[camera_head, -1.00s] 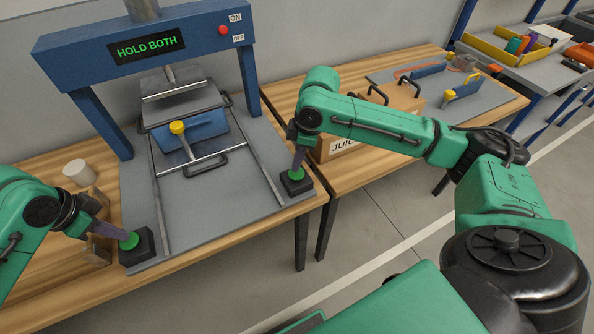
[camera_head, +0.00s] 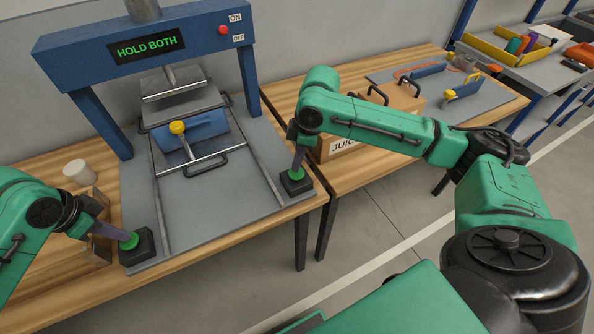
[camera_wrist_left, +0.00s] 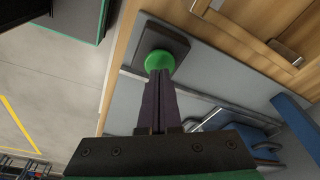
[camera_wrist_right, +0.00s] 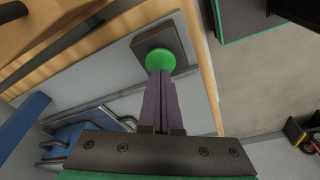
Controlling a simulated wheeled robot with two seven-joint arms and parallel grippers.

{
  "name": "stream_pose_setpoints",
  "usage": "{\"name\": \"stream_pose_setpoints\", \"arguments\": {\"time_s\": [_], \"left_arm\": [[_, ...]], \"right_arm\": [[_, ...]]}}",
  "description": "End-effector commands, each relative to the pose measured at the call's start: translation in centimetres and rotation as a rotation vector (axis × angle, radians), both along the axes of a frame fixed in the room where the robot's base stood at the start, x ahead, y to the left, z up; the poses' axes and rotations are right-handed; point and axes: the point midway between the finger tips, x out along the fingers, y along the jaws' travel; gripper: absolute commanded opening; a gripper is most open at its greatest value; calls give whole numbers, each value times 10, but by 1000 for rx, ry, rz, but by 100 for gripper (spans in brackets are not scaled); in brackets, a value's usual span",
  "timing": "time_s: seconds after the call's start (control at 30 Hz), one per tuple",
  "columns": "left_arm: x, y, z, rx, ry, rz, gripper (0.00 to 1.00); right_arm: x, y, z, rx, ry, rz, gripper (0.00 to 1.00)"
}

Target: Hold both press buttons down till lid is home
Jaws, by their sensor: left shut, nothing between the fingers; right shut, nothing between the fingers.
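The blue press (camera_head: 58,52) stands on a grey base plate, its display reading "HOLD BOTH". The left press button (camera_head: 129,240) is green on a black box at the plate's front left. The right press button (camera_head: 297,174) is alike at the front right. My left gripper (camera_head: 120,235) is shut and empty, its tips against the left button, also in the left wrist view (camera_wrist_left: 159,72). My right gripper (camera_head: 298,166) is shut and empty, its tips against the right button, also in the right wrist view (camera_wrist_right: 159,72). The grey lid (camera_head: 182,106) lies tilted under the press ram.
A blue block with a yellow knob (camera_head: 177,127) sits below the lid, behind a tray handle (camera_head: 207,162). A white cup (camera_head: 79,172) stands at the left. A cardboard box marked "JUIC" (camera_head: 345,146) is beyond my right gripper.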

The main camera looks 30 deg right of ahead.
Motion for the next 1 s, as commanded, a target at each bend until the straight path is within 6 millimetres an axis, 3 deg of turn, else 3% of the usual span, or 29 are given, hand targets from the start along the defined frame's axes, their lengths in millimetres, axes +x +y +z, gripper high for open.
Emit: {"name": "stream_pose_setpoints", "arguments": {"time_s": [0.6, 1.0], "left_arm": [[0, 0, -19, -1, 1, 1, 0], [0, 0, -19, 0, 2, 0, 0]], "right_arm": [[0, 0, 0, 0, 0, 0, 0], [0, 0, -9, 0, 2, -1, 0]]}}
